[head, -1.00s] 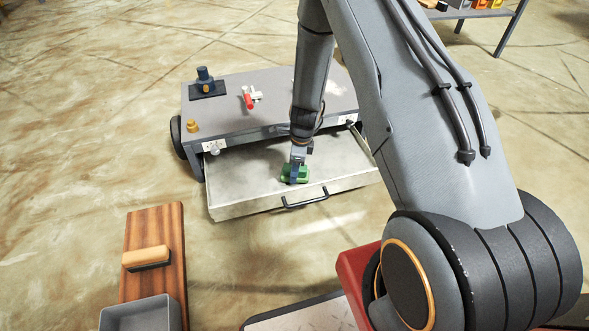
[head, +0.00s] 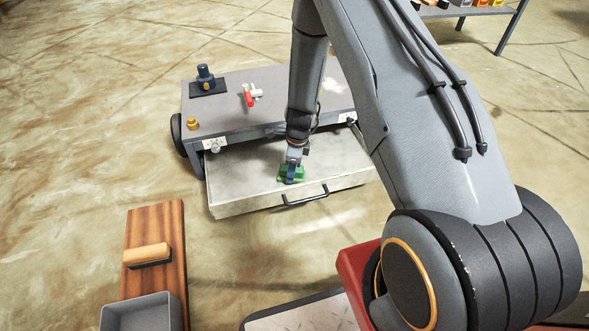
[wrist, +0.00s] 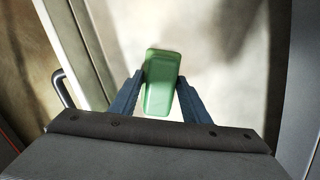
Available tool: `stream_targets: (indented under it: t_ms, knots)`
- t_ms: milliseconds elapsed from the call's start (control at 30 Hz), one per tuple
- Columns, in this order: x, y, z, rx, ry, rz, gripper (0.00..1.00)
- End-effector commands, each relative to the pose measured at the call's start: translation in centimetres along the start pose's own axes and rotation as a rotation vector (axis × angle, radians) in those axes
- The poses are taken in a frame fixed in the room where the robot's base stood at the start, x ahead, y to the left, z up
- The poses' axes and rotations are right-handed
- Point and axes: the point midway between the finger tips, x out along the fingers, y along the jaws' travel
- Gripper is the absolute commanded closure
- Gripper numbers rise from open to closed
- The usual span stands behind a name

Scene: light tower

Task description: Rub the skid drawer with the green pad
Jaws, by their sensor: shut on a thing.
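The skid drawer (head: 245,183) is a pale metal tray pulled out of the front of the low grey skid (head: 275,95), with a black handle on its front. My gripper (head: 291,178) is down inside the drawer, near its front wall and close to the handle. It is shut on the green pad (head: 300,171). In the wrist view the green pad (wrist: 158,82) sits between the two blue fingers of my gripper (wrist: 157,97), over the bright drawer floor (wrist: 205,40). Whether the pad touches the floor is hard to tell.
On the skid top stand a dark blue fitting (head: 206,80), a red-handled valve (head: 249,97) and a brass knob (head: 192,123). A wooden board (head: 170,225) with a brush (head: 147,254) and a grey bin (head: 140,312) lie at the lower left. Floor left of the skid is clear.

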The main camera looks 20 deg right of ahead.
Motion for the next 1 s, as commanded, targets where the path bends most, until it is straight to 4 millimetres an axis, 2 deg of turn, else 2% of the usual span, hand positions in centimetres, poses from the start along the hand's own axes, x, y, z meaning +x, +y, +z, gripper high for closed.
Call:
stream_targets:
  t_ms: [233,467,633,900,1000]
  knots:
    - [0.0,0.8,1.9,-0.002,0.0,0.0,0.75]
    - [0.4,0.8,2.0,0.0,0.0,-0.001,0.75]
    - [0.4,0.6,1.3,0.002,0.0,0.0,0.75]
    - [0.4,-0.2,-0.9,0.004,0.001,0.001,0.75]
    - [0.5,-0.4,-1.4,0.003,0.001,0.001,0.78]
